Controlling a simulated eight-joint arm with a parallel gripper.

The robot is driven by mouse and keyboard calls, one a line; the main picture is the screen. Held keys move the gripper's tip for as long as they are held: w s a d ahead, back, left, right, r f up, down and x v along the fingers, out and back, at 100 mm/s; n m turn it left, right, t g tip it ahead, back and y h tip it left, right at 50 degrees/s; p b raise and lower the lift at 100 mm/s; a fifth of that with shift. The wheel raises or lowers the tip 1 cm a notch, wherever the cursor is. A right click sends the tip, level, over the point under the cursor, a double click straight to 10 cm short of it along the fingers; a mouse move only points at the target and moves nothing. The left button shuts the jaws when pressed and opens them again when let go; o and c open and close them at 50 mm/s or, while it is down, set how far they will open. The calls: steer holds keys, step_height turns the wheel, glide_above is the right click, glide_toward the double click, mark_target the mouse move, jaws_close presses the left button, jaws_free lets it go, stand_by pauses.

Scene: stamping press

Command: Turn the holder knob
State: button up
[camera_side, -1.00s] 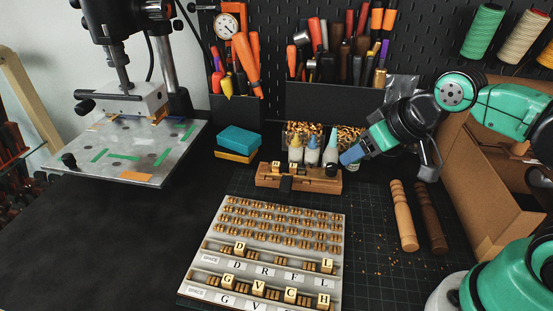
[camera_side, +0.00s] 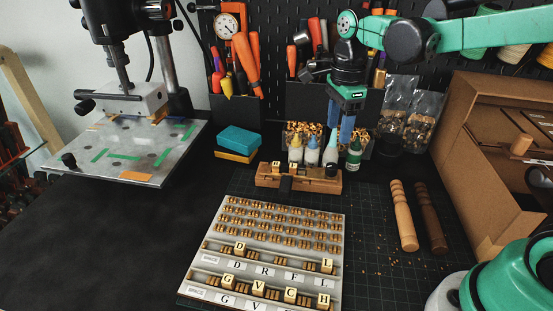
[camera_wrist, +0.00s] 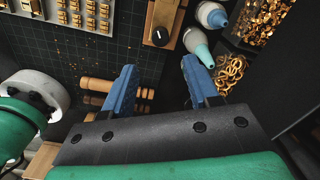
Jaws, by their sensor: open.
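The wooden type holder (camera_side: 297,181) lies behind the letter tray in the side view, with a couple of letter blocks in it. Its black knob (camera_side: 331,170) is at the right end. In the wrist view the knob (camera_wrist: 160,37) shows a white mark, on the end of the wooden holder (camera_wrist: 165,18). My gripper (camera_side: 346,136) points down above and behind the knob, near the bottles. In the wrist view my gripper's blue fingers (camera_wrist: 160,78) are spread apart with nothing between them. The knob lies beyond the fingertips, not touched.
Several small bottles (camera_side: 312,152) stand right behind the holder, close to my fingers. The letter tray (camera_side: 191,265) lies in front. Two wooden handles (camera_side: 404,215) lie to the right on the cutting mat. A cardboard box (camera_side: 480,160) stands at the right. The black table at left is clear.

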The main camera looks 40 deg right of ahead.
mark_target(332, 166)
steer(key=shift+w+f, duration=0.1)
steer(key=shift+f, duration=0.4)
step_height(332, 166, down, 8)
steer(key=shift+f, duration=0.1)
steer(key=shift+c, duration=0.2)
steer(key=c, duration=0.7)
steer(key=shift+o, duration=0.2)
steer(key=m, duration=0.5)
steer(key=shift+m, duration=0.3)
steer(key=m, duration=0.6)
steer(key=shift+m, duration=0.4)
steer(key=o, duration=0.6)
